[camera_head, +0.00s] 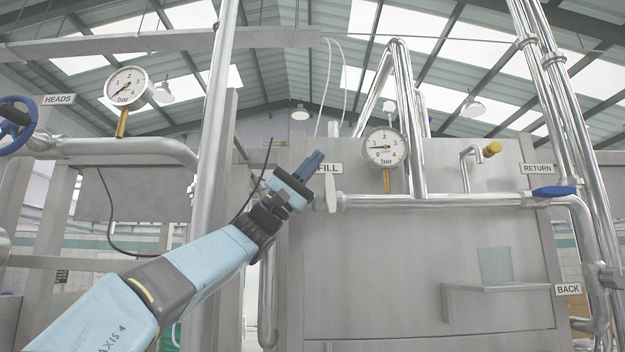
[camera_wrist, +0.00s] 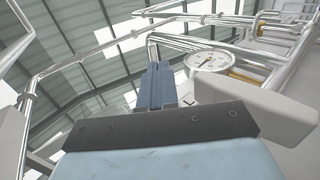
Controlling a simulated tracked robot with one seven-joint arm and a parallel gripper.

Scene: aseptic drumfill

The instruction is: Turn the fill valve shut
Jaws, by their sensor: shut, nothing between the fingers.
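The FILL label (camera_head: 328,168) sits on the steel cabinet, partly behind my fingertips. Just below it the pale grey fill valve handle (camera_head: 330,193) stands upright at the left end of a horizontal pipe, across the pipe's line. My gripper (camera_head: 316,158) is shut and empty, its blue fingers pointing up and right just above and left of the handle. In the wrist view the closed fingers (camera_wrist: 157,82) point up, and a large pale grey lever-like piece (camera_wrist: 262,108), probably this handle, is to their right. I cannot tell whether they touch.
A pressure gauge (camera_head: 385,148) stands right of the handle; it also shows in the wrist view (camera_wrist: 209,61). The RETURN valve's blue handle (camera_head: 554,191) lies along its pipe. A blue handwheel (camera_head: 14,124) and HEADS gauge (camera_head: 128,87) are left. A vertical pipe (camera_head: 213,130) rises near my arm.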

